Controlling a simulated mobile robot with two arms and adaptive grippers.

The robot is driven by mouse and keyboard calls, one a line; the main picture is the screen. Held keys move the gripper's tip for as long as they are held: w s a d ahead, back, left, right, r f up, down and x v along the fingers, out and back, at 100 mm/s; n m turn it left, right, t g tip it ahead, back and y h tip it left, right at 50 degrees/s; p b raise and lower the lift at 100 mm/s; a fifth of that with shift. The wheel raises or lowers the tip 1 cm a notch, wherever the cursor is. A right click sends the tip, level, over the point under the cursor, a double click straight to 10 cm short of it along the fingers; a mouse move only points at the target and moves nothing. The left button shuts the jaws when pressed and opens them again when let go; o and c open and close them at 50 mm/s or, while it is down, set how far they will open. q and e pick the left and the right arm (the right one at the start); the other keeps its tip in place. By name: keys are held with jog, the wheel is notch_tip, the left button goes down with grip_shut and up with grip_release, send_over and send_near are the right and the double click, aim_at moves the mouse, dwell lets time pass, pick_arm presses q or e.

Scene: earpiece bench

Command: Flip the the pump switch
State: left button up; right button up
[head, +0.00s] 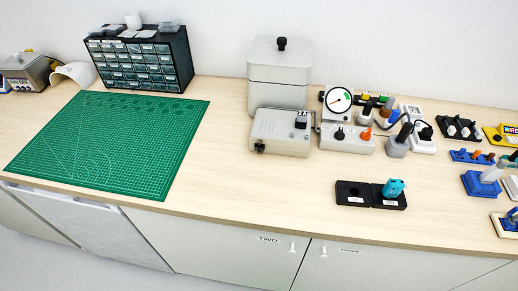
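A pale grey box (272,133) stands on the wooden bench (270,186) right of centre. A black switch (302,120) sits at the right end of its top, with a small label at it. This looks like the pump switch; its position, up or down, is too small to tell. A larger grey box with a black-knobbed lid (281,72) stands behind it. A unit with a white round gauge and black and orange knobs (347,140) is just to its right. Neither of my grippers is in view.
A green cutting mat (110,142) lies on the left, with a drawer cabinet (145,62) behind it. A black two-part holder (354,194) with a teal piece (394,187) lies at front right. Plugs and blue fixtures crowd the right. Bench left of the grey box is clear.

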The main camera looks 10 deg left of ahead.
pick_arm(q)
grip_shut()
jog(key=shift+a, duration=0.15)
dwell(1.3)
